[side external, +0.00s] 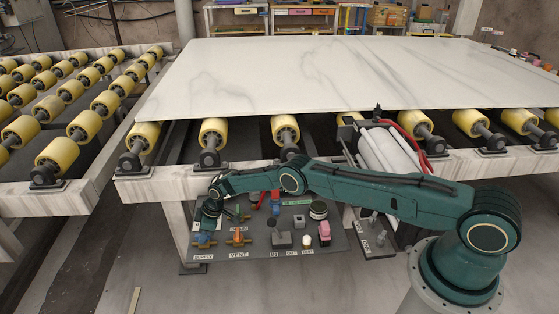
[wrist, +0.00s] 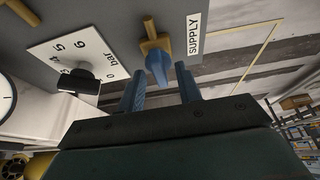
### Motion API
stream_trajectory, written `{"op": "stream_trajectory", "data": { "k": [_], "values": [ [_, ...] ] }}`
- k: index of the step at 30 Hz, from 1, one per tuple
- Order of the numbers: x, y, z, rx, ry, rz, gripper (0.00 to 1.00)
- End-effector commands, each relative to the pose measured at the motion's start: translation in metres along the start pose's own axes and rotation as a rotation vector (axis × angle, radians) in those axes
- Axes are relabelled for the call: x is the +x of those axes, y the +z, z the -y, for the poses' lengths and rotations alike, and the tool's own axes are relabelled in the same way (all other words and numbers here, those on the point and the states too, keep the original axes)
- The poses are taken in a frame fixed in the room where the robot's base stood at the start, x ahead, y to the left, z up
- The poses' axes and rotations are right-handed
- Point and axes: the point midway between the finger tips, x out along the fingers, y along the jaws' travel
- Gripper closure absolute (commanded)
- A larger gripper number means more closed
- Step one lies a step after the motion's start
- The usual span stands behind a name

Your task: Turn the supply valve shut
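The supply valve has a brass body (wrist: 151,32) and a blue lever handle (wrist: 158,66), beside the white SUPPLY label (wrist: 195,34) in the wrist view. In the side view the blue handle (side external: 203,239) is at the left end of the panel, partly hidden by my gripper (side external: 208,224). In the wrist view my gripper (wrist: 160,70) is open, one finger on each side of the handle's end. Gaps show between the handle and both fingers. I cannot tell how deep the handle sits between them.
An orange-handled VENT valve (side external: 239,237) stands just right of the supply valve. Other controls follow, including a pink one (side external: 324,231). The wrist view shows a black knob (wrist: 83,78) on a white bar scale (wrist: 65,50). The stone slab (side external: 340,75) lies on rollers above the panel.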

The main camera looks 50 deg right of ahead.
Motion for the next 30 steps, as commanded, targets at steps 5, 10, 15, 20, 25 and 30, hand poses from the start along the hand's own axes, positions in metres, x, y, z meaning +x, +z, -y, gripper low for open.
{"op": "stream_trajectory", "data": {
  "k": [5, 10, 15, 20, 25, 30],
  "values": [
    [0.0012, -0.0004, 0.0001, 0.0, 0.0, -0.001, 0.65],
    [0.0012, -0.0004, 0.0001, 0.0, 0.001, -0.001, 0.65],
    [0.0011, -0.0003, 0.0, 0.0, 0.001, -0.001, 0.91],
    [0.0011, -0.0003, 0.0002, 0.0, 0.0, 0.0, 1.0],
    [0.0014, -0.0006, 0.0001, -0.007, -0.004, -0.001, 1.0],
    [0.0025, -0.0011, -0.0003, -0.037, -0.017, -0.003, 1.0]
  ]
}}
